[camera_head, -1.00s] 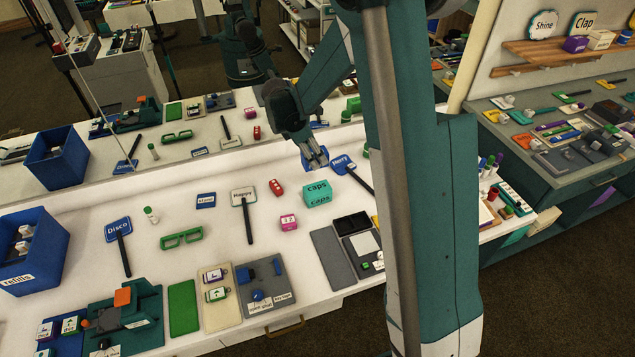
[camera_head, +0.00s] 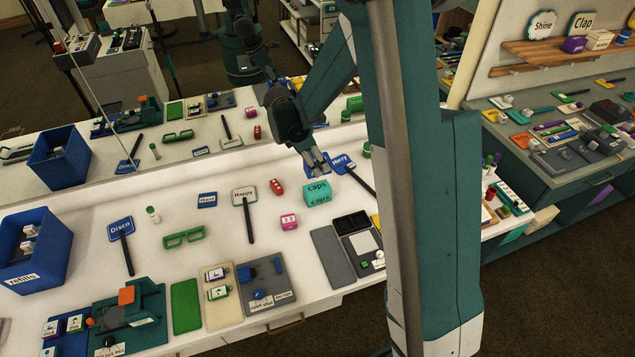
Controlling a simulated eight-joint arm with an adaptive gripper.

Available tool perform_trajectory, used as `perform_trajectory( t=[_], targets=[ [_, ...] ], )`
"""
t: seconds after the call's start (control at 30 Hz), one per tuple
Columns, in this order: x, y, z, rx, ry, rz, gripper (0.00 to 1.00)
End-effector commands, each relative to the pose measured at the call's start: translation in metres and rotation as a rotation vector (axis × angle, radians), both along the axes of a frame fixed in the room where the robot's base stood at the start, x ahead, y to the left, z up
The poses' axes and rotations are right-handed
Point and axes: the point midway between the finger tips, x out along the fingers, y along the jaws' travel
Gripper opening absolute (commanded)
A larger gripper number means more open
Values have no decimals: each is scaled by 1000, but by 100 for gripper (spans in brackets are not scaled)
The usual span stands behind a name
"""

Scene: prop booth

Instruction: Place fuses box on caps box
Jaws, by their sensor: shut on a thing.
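The caps box (camera_head: 317,194) is a teal box marked "caps" on its top and front, standing upright on the white counter. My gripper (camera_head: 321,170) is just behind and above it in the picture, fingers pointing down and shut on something. What it holds is too small and hidden to make out, and I cannot tell whether it touches the caps box. I cannot make out a box labelled fuses anywhere in view.
The blue Merry sign (camera_head: 344,163) lies just right of my gripper. A red die (camera_head: 276,187) and a pink block (camera_head: 289,222) lie left of the caps box. A dark tray (camera_head: 352,227) is in front. A mirror behind reflects the counter.

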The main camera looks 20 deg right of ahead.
Motion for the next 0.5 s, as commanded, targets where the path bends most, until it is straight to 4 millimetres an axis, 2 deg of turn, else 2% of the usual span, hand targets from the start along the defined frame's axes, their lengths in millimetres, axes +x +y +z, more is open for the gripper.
perform_trajectory(
  t=[0.3, 0.5],
  targets=[
    [0, 0, -39, 0, 0, 0, 19],
    [0, 0, -49, 0, 0, 0, 19]
  ],
)
